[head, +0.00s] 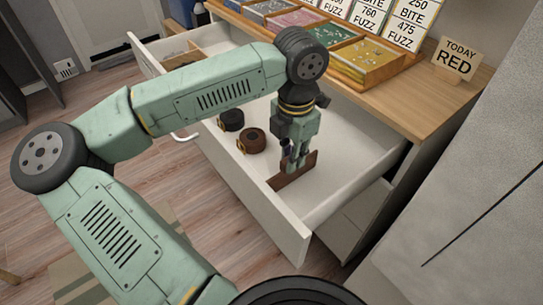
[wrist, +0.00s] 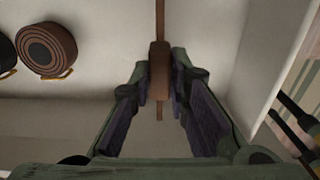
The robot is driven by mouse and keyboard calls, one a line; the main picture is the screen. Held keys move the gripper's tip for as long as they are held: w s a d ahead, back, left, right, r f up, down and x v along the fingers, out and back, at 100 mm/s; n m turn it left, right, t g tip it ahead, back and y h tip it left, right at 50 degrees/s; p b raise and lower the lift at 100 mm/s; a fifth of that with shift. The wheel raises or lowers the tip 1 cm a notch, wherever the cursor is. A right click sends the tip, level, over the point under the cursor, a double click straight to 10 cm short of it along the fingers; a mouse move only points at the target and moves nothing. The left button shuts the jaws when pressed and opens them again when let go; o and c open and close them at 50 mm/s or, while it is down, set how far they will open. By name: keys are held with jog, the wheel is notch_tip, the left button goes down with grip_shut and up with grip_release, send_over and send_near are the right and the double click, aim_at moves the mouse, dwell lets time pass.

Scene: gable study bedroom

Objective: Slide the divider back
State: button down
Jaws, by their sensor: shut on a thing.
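A brown wooden divider (head: 284,180) stands in the open white drawer (head: 353,160), toward the drawer's right end. My gripper (head: 292,165) reaches down into the drawer and is shut on the divider. In the wrist view the divider (wrist: 159,70) shows edge-on, with a thicker part between the fingertips of my gripper (wrist: 159,88). The fingers hide part of the divider in the head view. I cannot tell whether its lower edge touches the drawer floor.
A rolled brown belt (head: 252,139) and a rolled black belt (head: 231,120) lie in the drawer, left of my gripper. The drawer floor between belts and divider is clear. Trays and signs stand on the wooden top (head: 408,90) above.

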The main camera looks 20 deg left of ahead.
jog(key=s+d+b, duration=0.2)
jog(key=s+d, duration=0.3)
jog(key=d, duration=0.1)
jog(key=shift+d+b, duration=0.4)
jog(key=c, duration=1.5)
grip_release()
